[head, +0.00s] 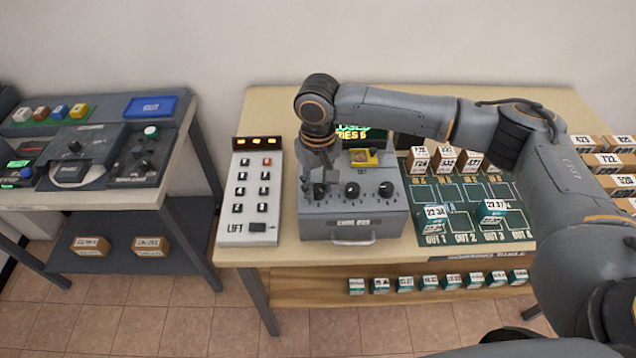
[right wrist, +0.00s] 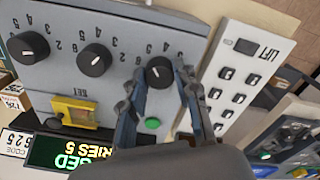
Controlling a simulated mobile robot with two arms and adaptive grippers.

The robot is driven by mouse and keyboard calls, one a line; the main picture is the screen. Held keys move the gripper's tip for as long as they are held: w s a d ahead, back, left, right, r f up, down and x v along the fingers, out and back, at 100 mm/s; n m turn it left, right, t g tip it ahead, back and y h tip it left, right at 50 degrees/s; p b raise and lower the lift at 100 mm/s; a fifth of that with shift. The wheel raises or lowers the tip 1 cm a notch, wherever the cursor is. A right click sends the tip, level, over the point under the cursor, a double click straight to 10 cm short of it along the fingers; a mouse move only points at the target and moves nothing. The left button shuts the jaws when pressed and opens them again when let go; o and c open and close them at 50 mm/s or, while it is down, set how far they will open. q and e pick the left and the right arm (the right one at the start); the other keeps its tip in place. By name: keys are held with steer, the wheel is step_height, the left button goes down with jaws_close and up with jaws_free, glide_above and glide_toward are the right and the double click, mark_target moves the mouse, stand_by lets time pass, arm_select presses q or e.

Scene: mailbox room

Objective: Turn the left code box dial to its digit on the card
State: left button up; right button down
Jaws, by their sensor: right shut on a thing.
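The grey code box (head: 351,222) stands on the table with three black dials on its sloped top. My right gripper (head: 318,184) reaches down to its left dial, and in the right wrist view the fingers (right wrist: 160,77) are shut around that left dial (right wrist: 158,71). The middle dial (head: 352,189) and right dial (head: 386,189) are free. A white card (right wrist: 14,143) with "CODE" and digits like 625 lies at the picture's lower left in the right wrist view, partly cut off. A green-lit display (right wrist: 68,155) shows "TRIES 5". My left gripper is out of view.
A LIFT keypad (head: 251,190) stands close left of the code box. A yellow part (head: 363,157) marked SET sits behind the dials. A green board (head: 465,205) with small boxes lies to the right. Another table (head: 100,190) stands at the left.

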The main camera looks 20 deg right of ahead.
steer(key=shift+r+n+p, duration=0.15)
steer(key=shift+n+p, duration=0.15)
steer(key=shift+p, duration=0.35)
steer(key=n+p, duration=0.4)
steer(key=p, duration=0.1)
steer(key=shift+p, duration=0.4)
steer(key=shift+n+p, duration=1.15)
steer(key=shift+n, duration=0.45)
steer(key=shift+f, duration=0.2)
steer(key=c, duration=1)
jaws_free()
